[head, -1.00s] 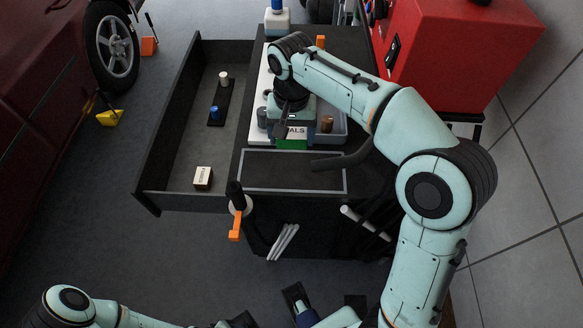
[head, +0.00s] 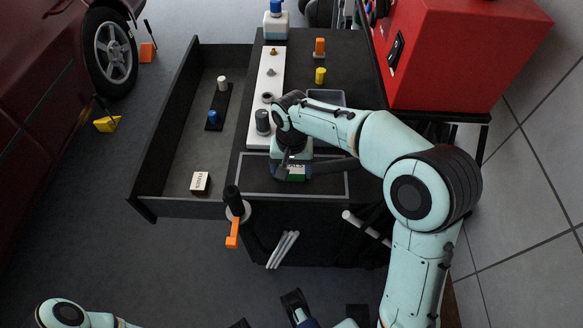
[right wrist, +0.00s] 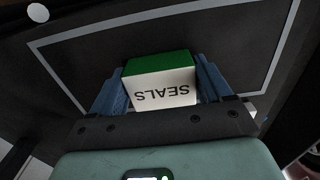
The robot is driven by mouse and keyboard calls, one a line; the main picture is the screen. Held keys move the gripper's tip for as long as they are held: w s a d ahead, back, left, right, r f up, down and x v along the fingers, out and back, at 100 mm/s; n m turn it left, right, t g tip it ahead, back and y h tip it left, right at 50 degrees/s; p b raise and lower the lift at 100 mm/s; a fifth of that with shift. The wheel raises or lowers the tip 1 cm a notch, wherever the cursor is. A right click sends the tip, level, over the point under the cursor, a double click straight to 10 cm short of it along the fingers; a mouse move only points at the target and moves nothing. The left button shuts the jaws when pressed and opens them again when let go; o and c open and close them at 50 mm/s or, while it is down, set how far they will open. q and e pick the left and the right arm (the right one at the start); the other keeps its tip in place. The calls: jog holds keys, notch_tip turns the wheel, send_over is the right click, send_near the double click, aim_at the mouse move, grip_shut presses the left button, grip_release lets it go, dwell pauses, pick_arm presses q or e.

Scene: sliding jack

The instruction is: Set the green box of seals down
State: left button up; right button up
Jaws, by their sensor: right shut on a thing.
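The green box of seals (right wrist: 160,78) has a green side and a white face marked SEALS. It sits between the two blue fingers of my right gripper (right wrist: 160,90), which is shut on it. In the head view my right gripper (head: 290,160) hangs over the pale-outlined dark rectangle (head: 325,184) at the near end of the cart top, and a bit of the green box (head: 296,173) shows below it. I cannot tell whether the box touches the surface. My left arm shows at the bottom left; the state of its gripper cannot be made out.
A white strip (head: 268,75) with several small parts runs along the cart top. A grey tray (head: 326,97) and a yellow cylinder (head: 320,76) stand right of it. The open drawer (head: 185,140) on the left holds a small white box (head: 200,183). A red case (head: 450,50) is behind.

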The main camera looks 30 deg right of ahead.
aim_at(291, 168)
jog(key=shift+f, duration=0.15)
jog(key=o, duration=1)
notch_tip(291, 168, up, 12)
jog(key=p, duration=0.3)
jog(key=shift+r, duration=0.2)
